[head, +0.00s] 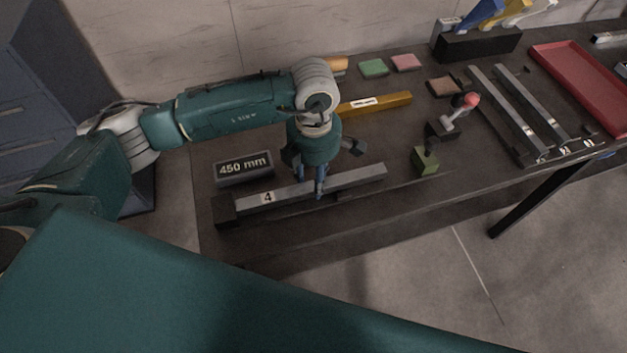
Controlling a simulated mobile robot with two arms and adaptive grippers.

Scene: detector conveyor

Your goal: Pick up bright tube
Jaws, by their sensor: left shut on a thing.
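A grey metal square tube (350,179) marked "4" lies along the front of the dark table, its left end at a dark block (225,209). My left gripper (312,192) points down over the middle of this tube, with its fingers shut on it. I cannot tell whether the tube is lifted. A yellow-orange tube (388,102) with a white label lies behind, partly hidden by my left arm. Two more grey tubes (491,94) (521,86) lie side by side at the right, with labels at their near ends. My right gripper is out of view.
A "450 mm" display (244,169) stands left of the gripper. A red-knobbed lever (456,111) and green block (425,160) stand right of it. A red tray (585,82) lies far right. Green (374,67) and pink (406,62) pads lie at the back.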

